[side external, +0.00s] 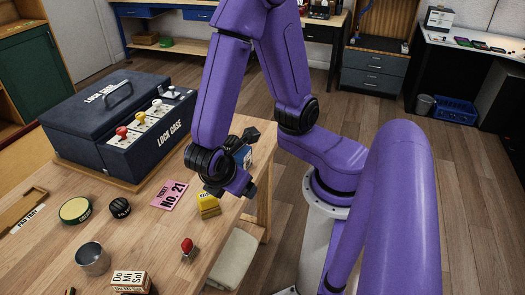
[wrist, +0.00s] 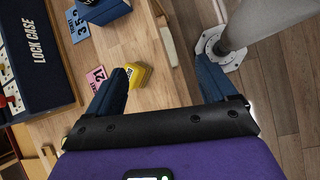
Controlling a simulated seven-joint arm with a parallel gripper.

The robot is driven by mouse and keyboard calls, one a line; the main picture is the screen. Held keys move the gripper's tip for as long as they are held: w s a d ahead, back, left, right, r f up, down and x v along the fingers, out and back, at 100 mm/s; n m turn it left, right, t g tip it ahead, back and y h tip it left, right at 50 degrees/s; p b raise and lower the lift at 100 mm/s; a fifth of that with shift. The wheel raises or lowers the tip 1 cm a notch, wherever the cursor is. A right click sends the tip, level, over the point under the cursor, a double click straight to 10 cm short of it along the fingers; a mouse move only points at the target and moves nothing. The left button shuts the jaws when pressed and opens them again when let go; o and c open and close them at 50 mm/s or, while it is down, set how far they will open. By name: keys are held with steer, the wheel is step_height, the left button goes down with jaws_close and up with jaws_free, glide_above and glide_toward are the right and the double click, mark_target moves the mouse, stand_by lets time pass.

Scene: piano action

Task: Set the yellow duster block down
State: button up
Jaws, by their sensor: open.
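The yellow duster block (side external: 208,205) rests on the wooden table near its right edge, just below my gripper in the side view. It also shows in the wrist view (wrist: 138,74), close beside the inner side of the left finger, which hides part of it. My gripper (side external: 251,162) is open, its fingers spread wide. In the wrist view, the space between the fingertips (wrist: 163,68) is empty apart from the block's part by the left finger and the table edge beyond. I cannot tell whether the finger touches the block.
A dark blue lock case (side external: 110,115) stands at the table's back left. A pink ticket (side external: 169,195), black puck (side external: 120,208), round yellow-green tin (side external: 75,210), metal cup (side external: 93,258), red-knobbed piece (side external: 187,247) and lettered block (side external: 130,281) lie around. A blue box (wrist: 98,10) stands behind.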

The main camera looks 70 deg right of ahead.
steer(key=s+d+r+m+y, duration=0.2)
steer(key=s+d+r+y, duration=0.1)
steer(key=s+r+y, duration=0.2)
step_height(320, 180, up, 3)
steer(key=shift+s+f+m+g+y, duration=0.15)
steer(key=shift+s+m+g+y, duration=0.25)
steer(key=shift+y, duration=0.7)
